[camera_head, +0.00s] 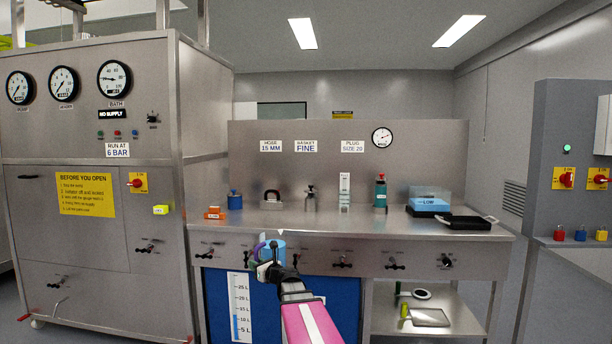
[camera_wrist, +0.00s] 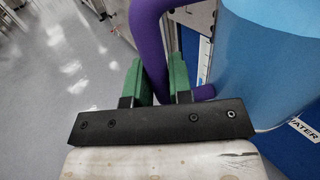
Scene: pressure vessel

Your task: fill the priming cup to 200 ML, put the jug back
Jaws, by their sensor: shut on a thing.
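The light blue jug (camera_head: 275,249) is in front of the bench's front edge in the head view, with its purple handle (camera_head: 260,250) on its left. My gripper (camera_head: 268,268) is shut on that handle. In the wrist view the green fingers (camera_wrist: 159,82) stand on either side of the purple handle (camera_wrist: 150,45), and the jug's blue wall (camera_wrist: 272,65) fills the right side.
Below is a blue tank (camera_head: 335,300) with a litre scale (camera_head: 240,308). A gauge cabinet (camera_head: 100,240) stands left. Floor shows at left in the wrist view.

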